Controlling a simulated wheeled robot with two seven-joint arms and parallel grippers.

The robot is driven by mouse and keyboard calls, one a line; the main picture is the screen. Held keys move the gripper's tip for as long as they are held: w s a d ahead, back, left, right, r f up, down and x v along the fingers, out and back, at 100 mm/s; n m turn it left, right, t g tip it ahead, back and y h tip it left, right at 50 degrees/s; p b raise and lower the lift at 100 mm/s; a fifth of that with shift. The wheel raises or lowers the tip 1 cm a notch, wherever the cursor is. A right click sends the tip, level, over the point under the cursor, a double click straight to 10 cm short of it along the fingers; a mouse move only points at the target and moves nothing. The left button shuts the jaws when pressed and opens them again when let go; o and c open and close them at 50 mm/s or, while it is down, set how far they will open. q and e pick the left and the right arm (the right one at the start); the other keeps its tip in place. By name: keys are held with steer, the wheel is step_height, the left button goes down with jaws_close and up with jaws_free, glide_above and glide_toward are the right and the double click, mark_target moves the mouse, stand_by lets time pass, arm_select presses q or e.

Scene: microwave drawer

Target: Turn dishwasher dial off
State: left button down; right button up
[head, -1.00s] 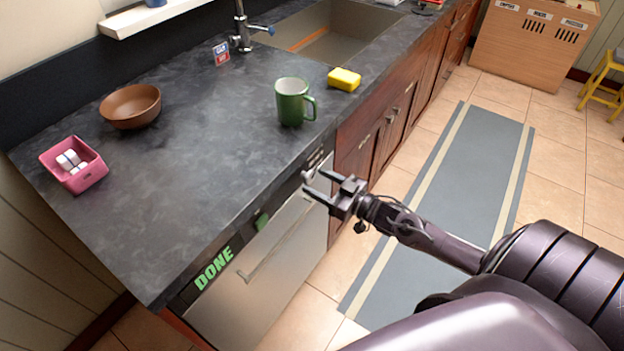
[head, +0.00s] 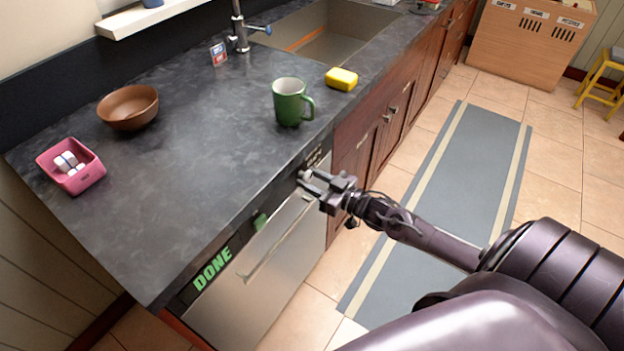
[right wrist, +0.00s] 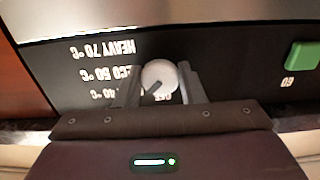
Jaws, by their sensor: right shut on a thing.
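The dishwasher (head: 262,275) has a steel front under the counter, with a dark control strip along its top. Its round white dial (right wrist: 159,73) sits on that strip in the right wrist view, and a bit of it shows in the head view (head: 305,174). The dial's dark pointer mark slants to the lower left in the right wrist view, where the printed labels appear upside down. My right gripper (head: 310,183) is shut on the dial, one finger on each side. The gripper hides part of the lettering below the dial. My left gripper is not in view.
A green button (right wrist: 303,55) and a lit green DONE display (head: 212,268) are on the same strip. The counter (head: 200,150) holds a green mug (head: 288,103), yellow sponge (head: 341,79), brown bowl (head: 128,107) and pink container (head: 85,177). The floor mat (head: 455,190) is clear.

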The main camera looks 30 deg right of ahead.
steer(key=n, duration=0.4)
steer(key=shift+n, duration=2.4)
steer(key=o, duration=1)
steer(key=shift+c, duration=0.2)
steer(key=shift+d, duration=0.1)
steer(key=v, duration=0.7)
steer(key=shift+s, duration=0.35)
